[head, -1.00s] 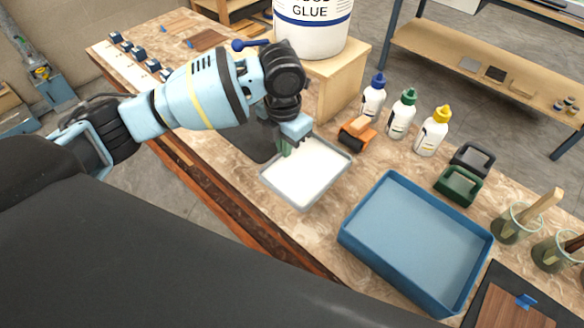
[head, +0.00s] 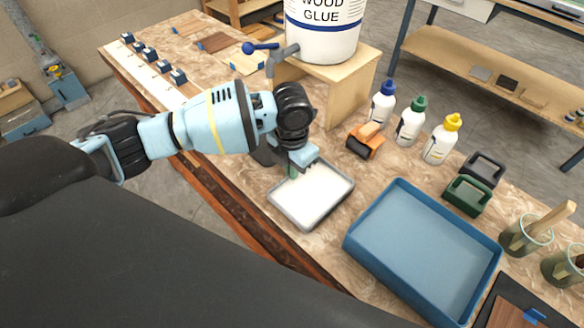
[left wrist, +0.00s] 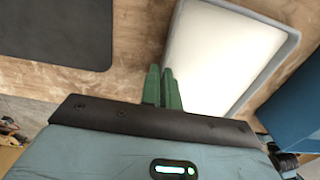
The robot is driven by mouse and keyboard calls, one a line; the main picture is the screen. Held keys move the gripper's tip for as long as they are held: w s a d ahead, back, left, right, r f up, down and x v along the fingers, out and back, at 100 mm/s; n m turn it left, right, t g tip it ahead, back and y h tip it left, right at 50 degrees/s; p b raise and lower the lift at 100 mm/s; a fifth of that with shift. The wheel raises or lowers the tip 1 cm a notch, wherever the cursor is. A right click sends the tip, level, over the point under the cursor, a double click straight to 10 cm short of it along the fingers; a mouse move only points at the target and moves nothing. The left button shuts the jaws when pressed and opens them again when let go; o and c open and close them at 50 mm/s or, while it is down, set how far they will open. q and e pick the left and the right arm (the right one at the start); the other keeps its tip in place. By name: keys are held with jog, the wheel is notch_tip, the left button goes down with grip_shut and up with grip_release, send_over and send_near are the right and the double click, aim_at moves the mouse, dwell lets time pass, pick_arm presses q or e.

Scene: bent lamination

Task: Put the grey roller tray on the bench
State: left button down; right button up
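The grey roller tray (head: 331,210), with a white filling inside, is over the front part of the bench (head: 237,177), left of the blue tray. It looks level and low, but I cannot tell whether its bottom touches the bench. My left gripper (head: 293,171) is at the tray's far-left wall. In the left wrist view, its green fingers (left wrist: 162,72) are close together on the edge of the roller tray (left wrist: 268,78), pinching the wall. The gripper partly hides that edge. My right gripper is not in view.
A blue tray (head: 352,250) stands close on the right. Behind are an orange roller (head: 366,146), several glue bottles (head: 409,125) and a wooden stand (head: 350,95) with the glue bucket (head: 322,35). A dark mat (left wrist: 55,30) lies left of the tray.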

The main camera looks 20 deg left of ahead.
pick_arm(q)
jog(key=shift+f, duration=0.15)
jog(key=c, duration=1.6)
grip_release()
jog(key=shift+c, duration=0.2)
notch_tip(320, 180, up, 12)
jog(key=shift+r+p, duration=0.2)
jog(key=shift+p, duration=0.15)
